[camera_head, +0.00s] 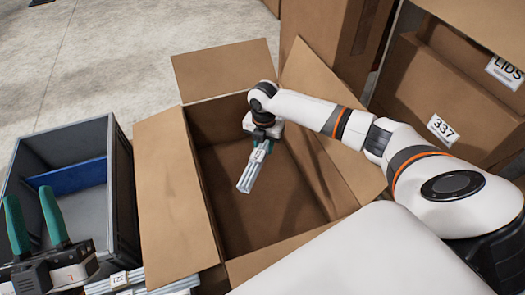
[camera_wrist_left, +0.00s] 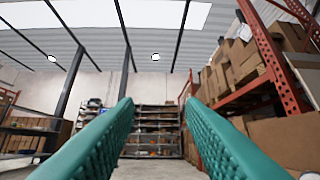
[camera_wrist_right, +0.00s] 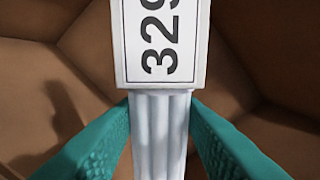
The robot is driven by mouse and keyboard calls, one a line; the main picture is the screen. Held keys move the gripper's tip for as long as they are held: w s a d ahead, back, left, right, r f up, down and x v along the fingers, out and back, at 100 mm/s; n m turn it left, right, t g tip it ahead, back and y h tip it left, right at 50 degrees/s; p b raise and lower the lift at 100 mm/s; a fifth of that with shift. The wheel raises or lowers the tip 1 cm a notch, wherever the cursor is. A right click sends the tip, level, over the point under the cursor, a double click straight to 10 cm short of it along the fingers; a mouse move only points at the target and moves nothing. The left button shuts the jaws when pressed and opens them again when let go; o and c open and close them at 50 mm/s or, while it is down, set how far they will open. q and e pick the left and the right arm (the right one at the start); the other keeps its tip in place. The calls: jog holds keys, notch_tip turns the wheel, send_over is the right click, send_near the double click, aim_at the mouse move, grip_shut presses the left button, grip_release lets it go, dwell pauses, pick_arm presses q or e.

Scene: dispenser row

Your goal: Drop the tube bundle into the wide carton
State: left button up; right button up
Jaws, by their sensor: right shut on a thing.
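The wide carton (camera_head: 172,195) stands open in the middle of the head view, its flaps spread outward. My right gripper (camera_head: 262,147) is over the carton's opening, pointing down, and is shut on the tube bundle (camera_head: 250,176). The bundle hangs tilted, apart from the carton's walls as far as I can see. In the right wrist view the bundle (camera_wrist_right: 158,135) is pale ribbed tubes with a white tag reading 329, between the green fingers. My left gripper (camera_head: 31,200) is at the lower left, its green fingers apart and empty; they also show in the left wrist view (camera_wrist_left: 155,110).
A grey bin (camera_head: 122,190) with a blue divider (camera_head: 72,176) stands left of the carton. Another tagged bundle (camera_head: 118,280) lies near the bottom left edge. Cartons marked LIDS and 337 (camera_head: 425,80) stand at the right, and a tall carton (camera_head: 325,35) stands behind.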

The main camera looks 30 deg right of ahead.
pick_arm(q)
jog(key=shift+s+a+r+t+h+b, duration=0.15)
jog(key=shift+s+r+t+h, duration=0.15)
jog(key=shift+s+r+t, duration=0.3)
jog(key=shift+s+r+t+h+b, duration=0.15)
jog(key=shift+s+r+t+h, duration=0.15)
jog(key=shift+s+r+t, duration=0.3)
pick_arm(e)
jog(key=shift+f, duration=0.35)
jog(key=o, duration=1.1)
